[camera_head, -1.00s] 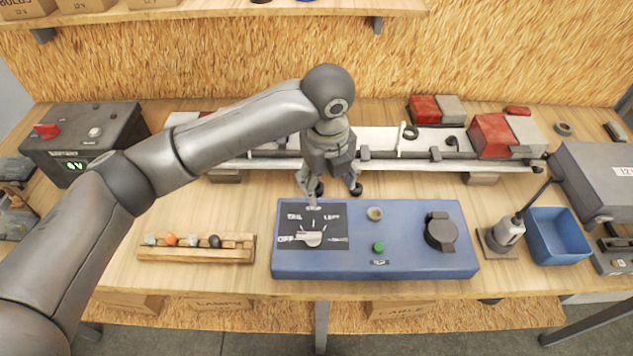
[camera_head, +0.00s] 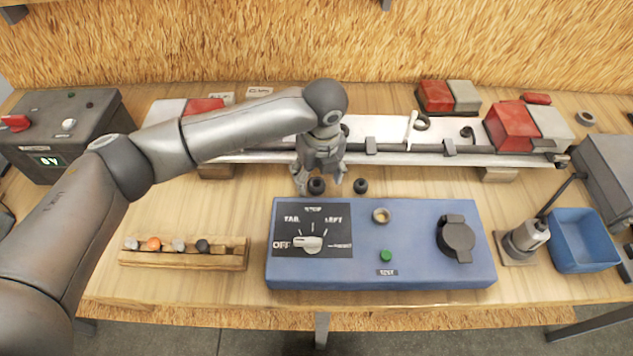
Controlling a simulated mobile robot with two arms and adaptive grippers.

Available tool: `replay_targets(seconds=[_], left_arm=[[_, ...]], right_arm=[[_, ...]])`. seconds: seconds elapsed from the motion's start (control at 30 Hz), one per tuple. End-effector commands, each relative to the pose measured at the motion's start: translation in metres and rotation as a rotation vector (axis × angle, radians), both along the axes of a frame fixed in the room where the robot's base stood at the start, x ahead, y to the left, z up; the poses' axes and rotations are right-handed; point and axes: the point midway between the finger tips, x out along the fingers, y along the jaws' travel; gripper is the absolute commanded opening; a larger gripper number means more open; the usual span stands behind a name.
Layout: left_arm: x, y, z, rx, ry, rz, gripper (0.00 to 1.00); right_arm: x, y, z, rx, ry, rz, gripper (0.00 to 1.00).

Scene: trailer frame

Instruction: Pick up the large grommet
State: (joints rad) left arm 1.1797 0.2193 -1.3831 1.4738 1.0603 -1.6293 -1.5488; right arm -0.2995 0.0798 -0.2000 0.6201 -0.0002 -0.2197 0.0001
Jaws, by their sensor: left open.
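Two small black round pieces lie on the wooden bench behind the blue panel. The left one (camera_head: 317,186) looks slightly larger than the right one (camera_head: 361,186); both look like grommets, but I cannot be sure which is the large one. My left gripper (camera_head: 318,186) points down over the left piece with its fingers apart, one to each side of it in the picture. I cannot tell how high the fingertips are above the bench. The gripper appears empty. The right piece lies clear of the fingers. My right gripper is not in view.
A blue switch panel (camera_head: 410,270) stands just in front. Behind runs a pale trailer frame (camera_head: 400,158) with red and white lamps. A wooden rack (camera_head: 185,255) is at left, a blue bin (camera_head: 583,240) at right. A grey ring (camera_head: 586,119) lies at back right.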

Motion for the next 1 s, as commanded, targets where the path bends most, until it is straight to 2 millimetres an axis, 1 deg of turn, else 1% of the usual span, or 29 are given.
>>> replay_targets(seconds=[0.03,0.07,0.1,0.2,0.3,0.5,0.8,1.0], left_arm=[[0.001,0.002,-0.005,0.001,0.004,0.002,0.62],[0.002,0.003,-0.01,0.003,0.003,0.002,0.62],[0.002,0.002,-0.017,0.001,0.003,0.002,0.62],[0.004,0.002,-0.028,0.001,0.001,0.0,0.62],[0.004,0.003,-0.033,-0.001,0.0,0.0,0.62],[0.005,0.002,-0.034,-0.001,0.0,0.0,0.62],[0.005,0.003,-0.033,-0.001,0.0,0.0,0.23],[0.005,0.003,-0.033,-0.001,-0.001,0.0,0.22]], right_arm=[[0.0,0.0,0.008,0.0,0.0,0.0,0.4],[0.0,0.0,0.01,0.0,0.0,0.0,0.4],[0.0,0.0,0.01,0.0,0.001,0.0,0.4],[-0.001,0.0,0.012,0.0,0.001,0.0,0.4],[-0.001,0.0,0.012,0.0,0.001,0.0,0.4],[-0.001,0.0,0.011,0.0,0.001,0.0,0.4],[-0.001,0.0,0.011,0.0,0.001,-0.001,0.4],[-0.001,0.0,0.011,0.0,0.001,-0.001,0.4]])
